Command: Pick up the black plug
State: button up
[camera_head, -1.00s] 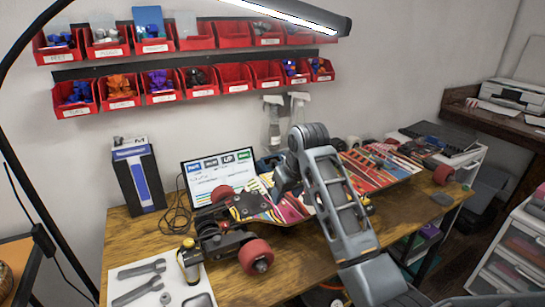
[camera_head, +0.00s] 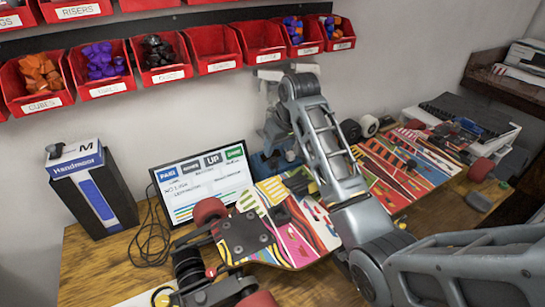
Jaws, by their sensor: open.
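I cannot pick out the black plug with certainty. A small dark object (camera_head: 56,150) lies on top of the tall black-and-blue box at the left, too small to identify. Small black parts (camera_head: 157,50) fill one red wall bin.
The skateboard (camera_head: 290,228) with red wheels lies across the wooden bench (camera_head: 85,270). A tablet (camera_head: 203,183) leans behind it with a black cable (camera_head: 150,240) beside it. The tall box (camera_head: 92,190) stands at left. Red bins (camera_head: 100,75) hang above. Bare bench shows at front left.

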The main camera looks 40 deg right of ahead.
aim_at(274, 159)
jog(key=p+x, duration=0.1)
jog(key=x, duration=0.5)
jog(key=shift+w+d+f, duration=0.15)
jog(key=shift+w+f, duration=0.05)
jog(key=shift+f, duration=0.1)
grip_shut()
